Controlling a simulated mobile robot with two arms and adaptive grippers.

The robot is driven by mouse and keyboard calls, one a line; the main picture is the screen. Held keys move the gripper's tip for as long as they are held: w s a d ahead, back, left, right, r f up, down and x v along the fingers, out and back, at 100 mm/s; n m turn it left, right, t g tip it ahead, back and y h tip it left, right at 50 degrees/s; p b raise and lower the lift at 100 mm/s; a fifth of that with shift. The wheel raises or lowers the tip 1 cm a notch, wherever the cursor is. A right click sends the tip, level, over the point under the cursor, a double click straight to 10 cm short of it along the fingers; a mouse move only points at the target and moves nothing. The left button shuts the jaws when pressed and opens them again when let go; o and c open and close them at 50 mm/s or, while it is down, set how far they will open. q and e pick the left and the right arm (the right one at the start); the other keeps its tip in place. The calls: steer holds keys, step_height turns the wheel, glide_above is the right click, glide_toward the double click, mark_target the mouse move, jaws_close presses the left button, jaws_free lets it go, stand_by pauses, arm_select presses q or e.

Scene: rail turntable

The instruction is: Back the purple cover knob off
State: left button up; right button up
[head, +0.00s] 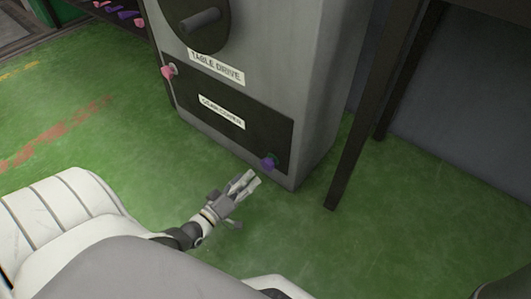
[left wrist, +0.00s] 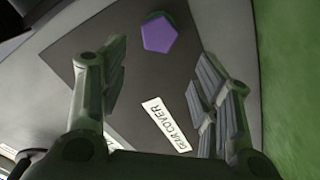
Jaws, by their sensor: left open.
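The purple cover knob (head: 268,162) sits at the lower right corner of the dark gear cover (head: 262,128) on the grey cabinet. In the left wrist view the knob (left wrist: 158,35) shows as a purple five-sided head, between the fingers in the picture and beyond their tips. My left gripper (head: 248,181) is open and empty, just left of and below the knob in the head view. It also shows in the left wrist view (left wrist: 160,75) with its fingers apart, facing the cover. My right gripper is not in view.
A pink knob (head: 168,72) is at the cover's upper left. A dark wheel with a handle (head: 200,20) is above the "TABLE DRIVE" label (head: 216,67). A dark table leg (head: 372,120) stands right of the cabinet. Green floor (head: 130,120) is clear to the left.

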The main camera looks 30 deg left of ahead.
mark_target(263, 165)
arm_select(q)
steer(key=w+b, duration=0.1)
steer(key=w, duration=0.2)
steer(key=w+b, duration=0.1)
steer(key=w, duration=0.1)
steer(key=w+b, duration=0.2)
steer(key=w, duration=0.1)
steer(key=shift+w+d+f, duration=0.1)
steer(key=shift+w+d, duration=0.25)
steer(key=shift+d, duration=0.05)
steer(key=shift+w, duration=0.5)
steer(key=c, duration=0.8)
steer(key=shift+n, duration=0.3)
